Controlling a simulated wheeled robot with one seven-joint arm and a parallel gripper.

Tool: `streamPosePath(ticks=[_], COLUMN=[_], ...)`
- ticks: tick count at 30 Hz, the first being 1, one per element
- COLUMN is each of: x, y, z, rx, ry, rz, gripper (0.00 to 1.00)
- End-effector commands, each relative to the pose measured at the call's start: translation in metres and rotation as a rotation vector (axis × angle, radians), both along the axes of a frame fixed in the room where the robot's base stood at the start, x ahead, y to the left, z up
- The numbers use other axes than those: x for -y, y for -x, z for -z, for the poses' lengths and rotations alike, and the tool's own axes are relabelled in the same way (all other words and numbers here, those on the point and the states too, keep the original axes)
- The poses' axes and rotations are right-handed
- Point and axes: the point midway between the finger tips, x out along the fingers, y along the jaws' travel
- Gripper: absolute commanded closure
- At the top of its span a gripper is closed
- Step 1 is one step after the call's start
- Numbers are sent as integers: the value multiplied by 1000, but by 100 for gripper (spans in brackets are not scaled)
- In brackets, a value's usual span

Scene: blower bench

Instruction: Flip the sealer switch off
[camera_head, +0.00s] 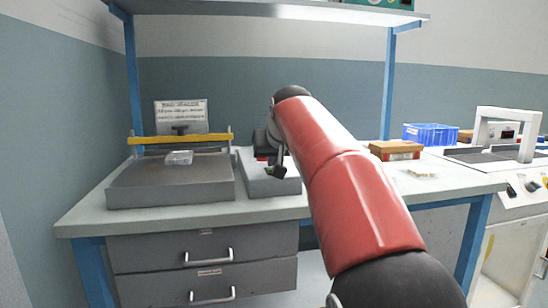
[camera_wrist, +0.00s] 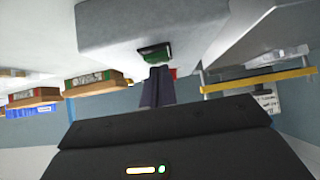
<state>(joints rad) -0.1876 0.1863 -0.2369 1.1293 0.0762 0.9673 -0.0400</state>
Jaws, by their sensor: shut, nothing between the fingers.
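The grey box (camera_head: 268,186) stands on the bench just right of the grey plate machine (camera_head: 165,183) with a yellow bar. In the wrist view the grey box (camera_wrist: 115,25) fills the top, and a switch with a green rocker in a dark frame (camera_wrist: 154,52) sits on its face. My gripper (camera_head: 277,173) is at the box in the head view. Its two dark fingers (camera_wrist: 158,72) are shut together, empty, with tips at the edge of the switch. I cannot tell whether they touch it. The switch is hidden in the head view.
A sign (camera_head: 181,112) stands behind the yellow bar. A brown box (camera_head: 396,150), a blue crate (camera_head: 430,134) and a white-framed machine (camera_head: 500,150) are to the right. A blue post (camera_head: 388,85) holds the shelf. Grey drawers (camera_head: 205,252) are below the bench.

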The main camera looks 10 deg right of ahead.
Motion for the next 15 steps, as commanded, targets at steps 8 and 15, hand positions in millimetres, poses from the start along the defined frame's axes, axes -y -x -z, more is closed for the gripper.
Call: streamPosePath(ticks=[8, 15], x=[0, 0], y=[-11, -12], z=[-6, -5], rx=[0, 1], ry=[0, 0], rz=[0, 0], gripper=[100, 100])
